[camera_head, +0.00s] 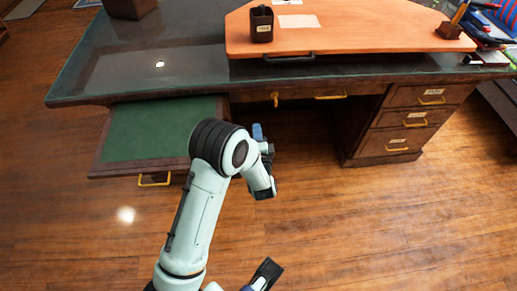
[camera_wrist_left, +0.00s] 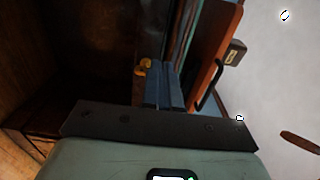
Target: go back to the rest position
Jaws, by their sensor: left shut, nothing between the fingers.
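My left gripper (camera_head: 258,131) shows in the head view in front of the desk, largely hidden behind my own wrist. Its blue fingertips point toward the desk front, close to the right edge of the pulled-out green-topped drawer (camera_head: 150,130). In the left wrist view the two blue fingers (camera_wrist_left: 164,88) lie side by side, shut and empty.
The dark desk (camera_head: 130,75) stands ahead, with an orange board (camera_head: 350,30) on top. A black holder (camera_head: 261,25) stands on the board. Closed drawers (camera_head: 405,118) with yellow handles are at right. The wooden floor (camera_head: 340,220) in front is clear.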

